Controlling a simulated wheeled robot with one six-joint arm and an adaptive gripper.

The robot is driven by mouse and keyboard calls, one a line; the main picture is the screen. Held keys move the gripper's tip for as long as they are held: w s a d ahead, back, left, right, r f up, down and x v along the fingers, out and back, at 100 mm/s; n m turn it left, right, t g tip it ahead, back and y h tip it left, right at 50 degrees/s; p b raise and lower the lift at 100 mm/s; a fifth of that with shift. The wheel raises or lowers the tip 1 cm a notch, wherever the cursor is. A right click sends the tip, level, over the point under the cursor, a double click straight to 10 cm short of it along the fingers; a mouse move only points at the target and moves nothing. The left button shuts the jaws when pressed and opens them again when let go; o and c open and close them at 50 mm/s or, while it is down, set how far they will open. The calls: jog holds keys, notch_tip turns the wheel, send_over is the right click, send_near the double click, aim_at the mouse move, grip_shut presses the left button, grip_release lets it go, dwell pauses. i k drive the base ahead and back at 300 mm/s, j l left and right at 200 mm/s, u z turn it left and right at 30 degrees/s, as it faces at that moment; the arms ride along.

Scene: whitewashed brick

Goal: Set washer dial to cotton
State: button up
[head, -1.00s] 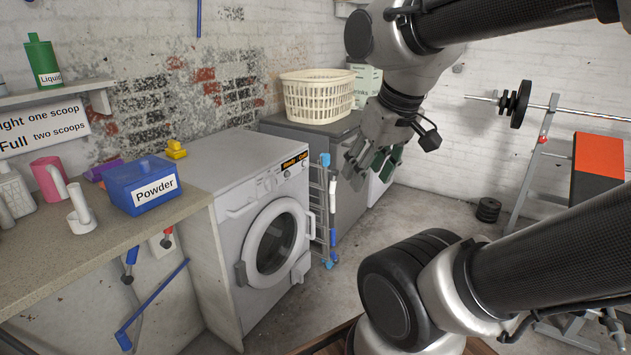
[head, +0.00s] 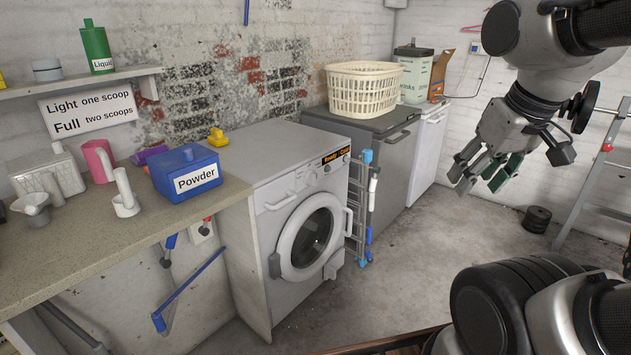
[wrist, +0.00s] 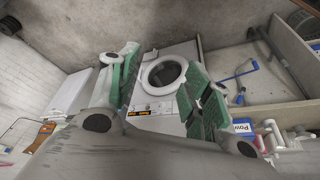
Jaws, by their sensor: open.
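The washer (head: 290,215) is a white front-loader standing at the end of the counter, its round door (head: 311,236) closed. Its control panel (head: 305,184) has small knobs and an orange-lit display (head: 336,155) at the right. The dial's setting is too small to read. In the wrist view the washer (wrist: 160,90) shows between my fingers, with the display (wrist: 139,113) at its lower edge. My gripper (head: 484,180) is open and empty, in the air to the right of the washer and well apart from it.
A counter (head: 100,225) left of the washer holds a blue Powder box (head: 186,172), a pink jug (head: 98,160) and scoops. A folded rack (head: 362,208) stands beside the washer. A basket (head: 364,88) sits on a grey machine (head: 385,150). The floor in front is open.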

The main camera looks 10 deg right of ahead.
aim_at(310, 179)
jog(key=i+j, duration=1)
jog(key=i, duration=0.15)
